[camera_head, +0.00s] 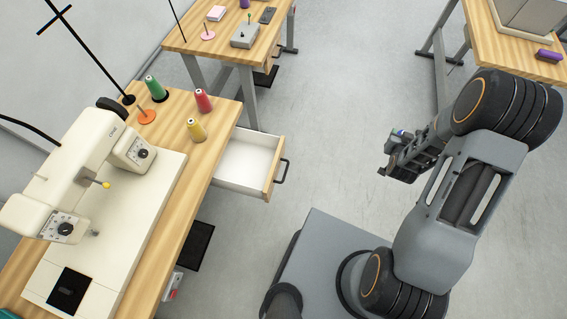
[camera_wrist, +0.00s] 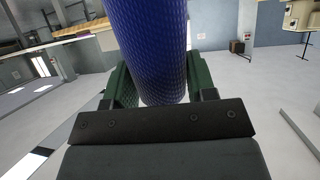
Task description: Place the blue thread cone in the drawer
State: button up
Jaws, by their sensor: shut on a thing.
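My gripper (camera_head: 392,168) is raised over the open floor at the right in the head view. It is well apart from the drawer. In the wrist view, the blue thread cone (camera_wrist: 150,45) stands between the two green-padded fingers of my gripper (camera_wrist: 158,90), which are shut on it. Its upper end runs out of the picture. In the head view only a small bit of blue shows at the gripper, and most of the cone is hidden. The drawer (camera_head: 275,178) is pulled out from the sewing table, and its white inside looks empty.
A sewing machine (camera_head: 85,165) stands on the wooden table. A green cone (camera_head: 154,88), a red cone (camera_head: 203,100) and a yellow cone (camera_head: 196,130) stand at its far end. Another table (camera_head: 190,38) is behind. Floor between the drawer and my gripper is clear.

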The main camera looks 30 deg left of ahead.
aim_at(243, 152)
jog(key=k, duration=0.5)
jog(key=u, duration=1.9)
jog(key=i, duration=0.5)
